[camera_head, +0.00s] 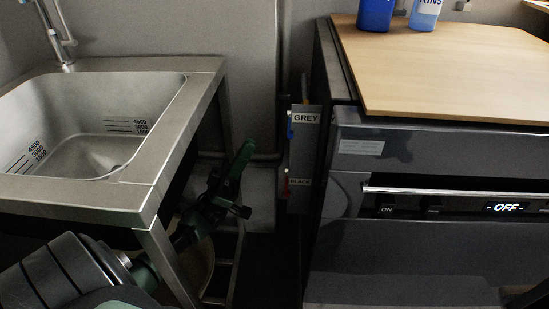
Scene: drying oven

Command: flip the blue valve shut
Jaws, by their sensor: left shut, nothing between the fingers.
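The blue valve handle (290,129) is a small blue piece on the wall side of the narrow gap, at the left edge of a panel with a "GREY" label (306,118). It appears upright; its pipe is too small to make out. A red valve handle (286,184) sits below it, beside a "BLACK" label (300,182). My left gripper (243,158), with green fingers, is shut and empty. It is left of and a little lower than the blue valve in the picture, apart from it. My right gripper is not in view.
A steel sink (140,195) on a frame stands at left, its leg close to my left arm. A dark oven (420,245) reading "OFF" stands at right, with a wooden top (450,70) bearing blue bottles (376,14). A narrow gap lies between them.

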